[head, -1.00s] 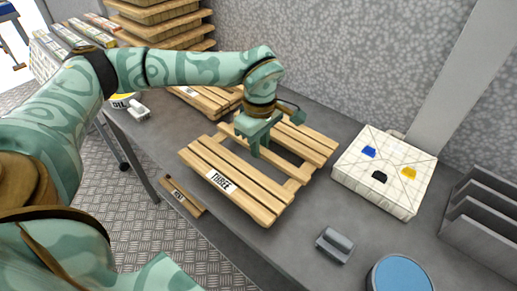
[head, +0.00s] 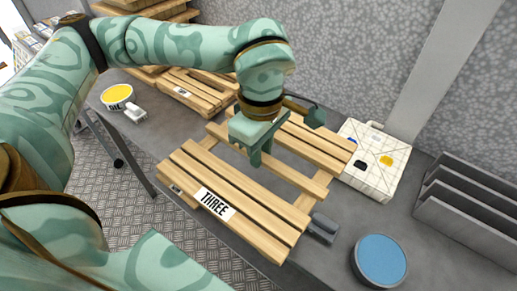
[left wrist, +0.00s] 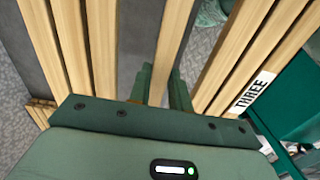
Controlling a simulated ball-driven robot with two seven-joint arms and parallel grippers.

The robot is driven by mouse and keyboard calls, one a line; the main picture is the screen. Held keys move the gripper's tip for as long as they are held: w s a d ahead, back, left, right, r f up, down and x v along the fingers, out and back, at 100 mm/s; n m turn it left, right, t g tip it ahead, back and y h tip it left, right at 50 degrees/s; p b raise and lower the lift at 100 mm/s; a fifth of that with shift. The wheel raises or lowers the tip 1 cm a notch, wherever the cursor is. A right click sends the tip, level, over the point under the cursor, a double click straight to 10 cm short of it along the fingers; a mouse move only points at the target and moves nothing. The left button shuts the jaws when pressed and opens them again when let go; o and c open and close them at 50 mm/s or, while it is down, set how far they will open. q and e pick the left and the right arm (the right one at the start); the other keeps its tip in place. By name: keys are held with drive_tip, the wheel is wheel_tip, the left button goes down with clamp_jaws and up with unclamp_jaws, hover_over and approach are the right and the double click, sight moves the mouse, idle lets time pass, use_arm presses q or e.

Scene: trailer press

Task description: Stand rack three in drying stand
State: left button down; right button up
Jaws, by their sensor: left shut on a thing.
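Rack three (head: 228,212) is a pale wooden slatted rack with a "THREE" label on its near slat. My left gripper (head: 257,153) reaches down into its middle and is shut on one of its inner bars. The rack is held above the grey bench, roughly flat, and covers part of the white tiled block. In the left wrist view the fingers (left wrist: 161,90) close around a bar between the rack's slats, with the label at right. The drying stand (head: 462,220), grey with several upright dividers, is at the far right with its visible slots empty. My right gripper is out of view.
A white tiled block (head: 350,192) with coloured patches lies behind the rack. A grey handled block (head: 323,229) and a round blue-topped thing (head: 380,262) sit in front of the stand. Other wooden racks (head: 190,92) and a yellow tin (head: 118,95) are at back left.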

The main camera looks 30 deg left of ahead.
use_arm(q)
wheel_tip(320, 180, up, 13)
drive_tip(key=p, duration=0.8)
drive_tip(key=shift+p, duration=0.4)
drive_tip(key=shift+f, duration=0.2)
idle(1.0)
